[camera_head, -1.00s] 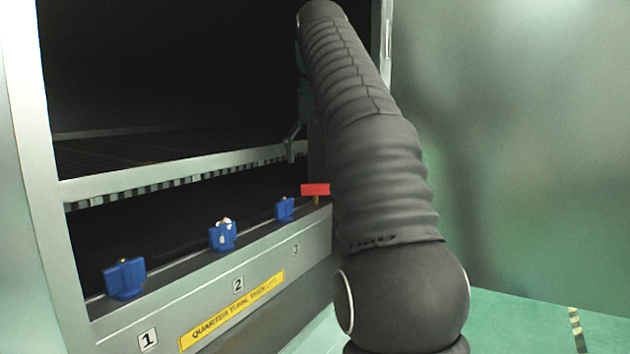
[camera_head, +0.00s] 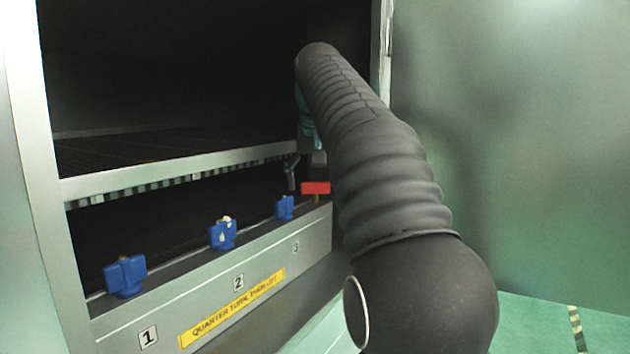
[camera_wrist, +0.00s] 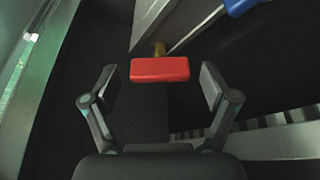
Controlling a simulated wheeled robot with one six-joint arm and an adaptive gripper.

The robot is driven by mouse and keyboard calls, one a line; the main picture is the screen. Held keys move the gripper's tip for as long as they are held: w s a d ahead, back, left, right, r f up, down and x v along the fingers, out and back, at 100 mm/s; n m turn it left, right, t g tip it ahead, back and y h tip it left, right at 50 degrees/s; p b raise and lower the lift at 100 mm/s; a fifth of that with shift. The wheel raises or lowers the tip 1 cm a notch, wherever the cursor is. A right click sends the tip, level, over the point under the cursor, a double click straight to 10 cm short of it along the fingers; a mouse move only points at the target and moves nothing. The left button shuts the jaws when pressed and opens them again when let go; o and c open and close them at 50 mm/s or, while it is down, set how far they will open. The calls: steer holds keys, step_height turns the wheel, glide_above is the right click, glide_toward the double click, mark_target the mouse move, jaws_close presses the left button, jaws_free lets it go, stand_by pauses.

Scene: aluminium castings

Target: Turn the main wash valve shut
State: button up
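The red valve handle (camera_head: 316,188) sits on a brass stem at the right end of the metal ledge. In the wrist view the red handle (camera_wrist: 160,69) lies crosswise, ahead of and between the two fingertips. My gripper (camera_wrist: 159,84) is open, with a finger on each side of the handle and a visible gap at both sides. In the head view my gripper (camera_head: 293,172) shows only in part, just above and beside the handle; my arm hides the rest.
Several blue fittings stand along the ledge (camera_head: 175,265): one by label 1 (camera_head: 125,276), one by label 2 (camera_head: 222,233), one by label 3 (camera_head: 285,208). A slotted metal rail (camera_head: 180,175) crosses above them. A cabinet post (camera_head: 383,50) rises at right.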

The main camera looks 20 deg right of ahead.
steer(key=c, duration=0.9)
steer(key=shift+m, duration=0.3)
steer(key=m+h, duration=0.1)
steer(key=m, duration=0.1)
steer(key=shift+a+m+g, duration=0.1)
steer(key=shift+m+g, duration=0.2)
steer(key=shift+g, duration=0.1)
steer(key=shift+w+m+g+h, duration=0.1)
steer(key=shift+m+g+h, duration=0.45)
steer(key=shift+m, duration=1.45)
steer(key=o, duration=1.1)
steer(key=shift+o, duration=0.2)
